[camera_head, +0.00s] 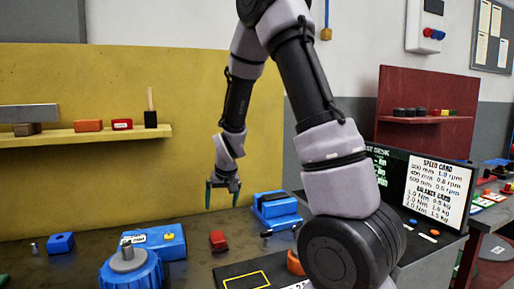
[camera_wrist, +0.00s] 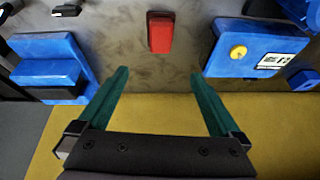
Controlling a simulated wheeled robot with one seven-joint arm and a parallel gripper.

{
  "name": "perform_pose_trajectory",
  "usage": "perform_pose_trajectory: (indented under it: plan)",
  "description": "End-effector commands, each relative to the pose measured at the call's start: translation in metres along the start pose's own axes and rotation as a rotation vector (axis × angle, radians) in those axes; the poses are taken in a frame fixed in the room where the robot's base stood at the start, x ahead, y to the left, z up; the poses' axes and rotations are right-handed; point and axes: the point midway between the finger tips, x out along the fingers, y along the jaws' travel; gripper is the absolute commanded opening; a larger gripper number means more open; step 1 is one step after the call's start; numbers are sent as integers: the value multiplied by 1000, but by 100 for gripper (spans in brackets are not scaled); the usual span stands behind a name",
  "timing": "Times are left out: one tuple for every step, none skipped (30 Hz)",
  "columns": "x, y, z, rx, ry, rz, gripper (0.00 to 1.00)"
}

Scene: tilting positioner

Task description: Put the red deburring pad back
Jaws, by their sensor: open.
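A red block, which looks like the red deburring pad (camera_head: 218,240), lies on the dark bench (camera_head: 195,262). In the wrist view the red pad (camera_wrist: 160,33) shows at the top middle, beyond my fingertips. My gripper (camera_head: 222,194) is open and empty, pointing down above the bench, a little above the red pad in the picture. In the wrist view my green fingers (camera_wrist: 158,76) are spread wide with nothing between them. On the wall shelf (camera_head: 80,137) sit an orange-red block (camera_head: 88,125) and a red labelled block (camera_head: 122,124).
A blue clamp-like block (camera_head: 277,209) stands right of the pad. A blue box with a yellow knob (camera_head: 160,243) and a blue round positioner (camera_head: 130,268) stand left. A yellow-outlined dark mat (camera_head: 232,271) lies in front. A yellow panel (camera_head: 190,90) rises behind.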

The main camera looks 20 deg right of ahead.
Motion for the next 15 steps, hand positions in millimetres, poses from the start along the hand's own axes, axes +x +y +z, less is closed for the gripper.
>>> perform_pose_trajectory:
  plan:
    - [-27,3,-6,31,17,-19,100]
    - [-42,4,-7,46,23,-29,100]
    - [-61,7,-8,66,28,-41,100]
    - [-75,9,-7,80,32,-50,100]
    - [-88,11,-7,95,37,-59,100]
    - [-106,14,-5,113,43,-71,100]
    - [-120,15,-4,125,48,-79,100]
    - [-133,18,-1,138,53,-87,100]
    - [-151,20,2,153,60,-97,100]
    - [-164,22,5,165,65,-104,100]
    - [-176,24,9,175,71,-112,100]
    - [-192,27,14,190,78,-121,100]
    - [-204,29,18,200,84,-127,100]
    - [-216,31,23,210,90,-133,100]
    - [-231,33,30,222,98,-140,100]
